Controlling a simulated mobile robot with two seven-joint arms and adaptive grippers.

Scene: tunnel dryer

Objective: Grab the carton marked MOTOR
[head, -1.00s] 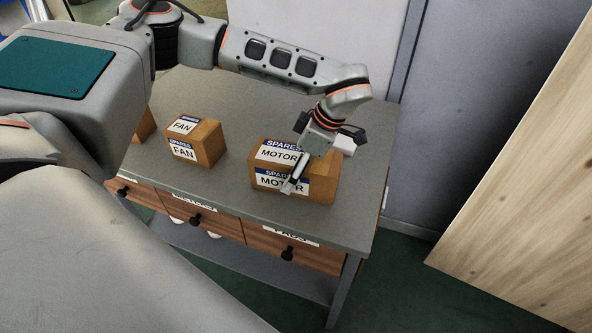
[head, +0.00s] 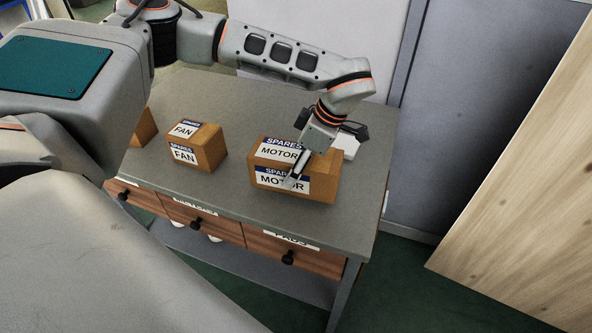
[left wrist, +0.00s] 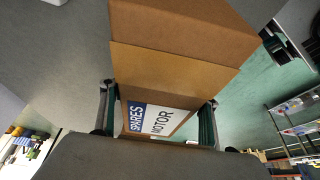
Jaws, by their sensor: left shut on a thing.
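The brown carton marked SPARES MOTOR (head: 322,183) sits on the grey bench top, with labels on its top and front. My left gripper (head: 291,178) reaches down over it, with a finger against the front label. In the left wrist view the carton (left wrist: 180,50) lies between the two fingers of my left gripper (left wrist: 155,115), one on each side, and the gripper is shut on it. The far finger is hidden behind the carton in the head view. My right gripper is not in view.
A smaller carton marked FAN (head: 209,148) stands to the left on the bench (head: 225,200). Part of another carton (head: 143,128) shows at the far left. A white object (head: 347,144) lies behind the MOTOR carton. A wooden panel (head: 530,190) stands at right.

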